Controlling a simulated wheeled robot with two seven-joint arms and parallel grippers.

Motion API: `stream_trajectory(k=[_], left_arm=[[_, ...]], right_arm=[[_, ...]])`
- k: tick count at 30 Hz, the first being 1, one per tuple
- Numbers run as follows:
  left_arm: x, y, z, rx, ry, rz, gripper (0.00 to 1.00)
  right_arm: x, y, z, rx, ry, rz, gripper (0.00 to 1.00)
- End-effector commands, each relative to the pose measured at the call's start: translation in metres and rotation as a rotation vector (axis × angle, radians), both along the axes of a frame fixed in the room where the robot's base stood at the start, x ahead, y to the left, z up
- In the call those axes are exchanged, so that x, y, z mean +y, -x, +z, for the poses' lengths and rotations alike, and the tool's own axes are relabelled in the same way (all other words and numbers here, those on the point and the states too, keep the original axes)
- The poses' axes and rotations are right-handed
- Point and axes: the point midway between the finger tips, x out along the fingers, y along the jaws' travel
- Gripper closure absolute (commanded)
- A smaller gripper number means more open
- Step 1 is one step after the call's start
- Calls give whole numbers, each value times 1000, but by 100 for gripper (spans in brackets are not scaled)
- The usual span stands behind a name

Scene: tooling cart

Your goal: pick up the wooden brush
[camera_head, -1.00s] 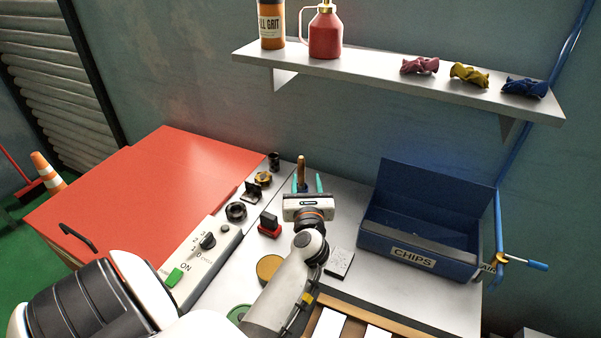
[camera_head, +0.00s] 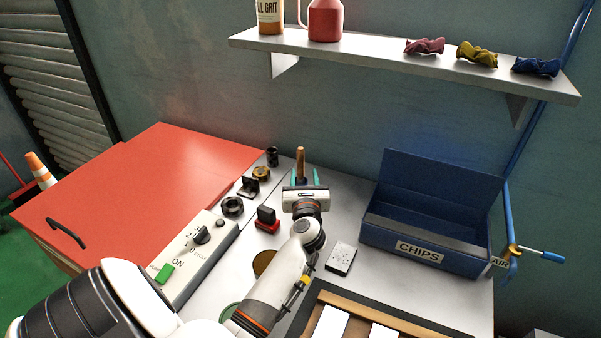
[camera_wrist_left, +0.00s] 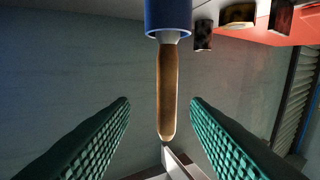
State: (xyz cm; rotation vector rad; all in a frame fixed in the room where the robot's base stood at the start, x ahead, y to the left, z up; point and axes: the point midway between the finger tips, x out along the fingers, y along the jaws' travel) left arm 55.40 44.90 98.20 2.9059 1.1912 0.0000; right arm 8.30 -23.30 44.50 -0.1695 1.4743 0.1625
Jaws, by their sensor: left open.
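The wooden brush (camera_head: 301,161) stands upright at the back of the cart top, its brown handle pointing up. In the left wrist view its handle (camera_wrist_left: 167,90) hangs down in the picture from a blue cylindrical part (camera_wrist_left: 168,16); its bristles are not visible. My left gripper (camera_head: 303,177) is open, with its teal fingers to either side of the handle in the head view. In the wrist view the ribbed fingers of the left gripper (camera_wrist_left: 160,104) also lie left and right of the handle, with a gap on each side. My right gripper is not in view.
A blue CHIPS bin (camera_head: 425,225) stands right of the brush. A black-and-red block (camera_head: 267,220), dark knobs (camera_head: 233,206) and a control box (camera_head: 195,255) are to the left. A shelf (camera_head: 400,62) hangs above on the wall. A small grey block (camera_head: 341,258) lies near my wrist.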

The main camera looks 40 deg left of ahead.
Motion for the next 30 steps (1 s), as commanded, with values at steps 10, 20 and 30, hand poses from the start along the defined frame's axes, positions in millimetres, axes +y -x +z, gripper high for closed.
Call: stream_trajectory(k=[10, 20, 30], left_arm=[[30, -21, 0, 2, -5, 0, 57], [49, -39, -4, 0, 1, -1, 57], [49, -39, -4, 1, 1, -1, 90]], right_arm=[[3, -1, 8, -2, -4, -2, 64], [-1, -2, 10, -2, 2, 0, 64], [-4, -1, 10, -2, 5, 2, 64]])
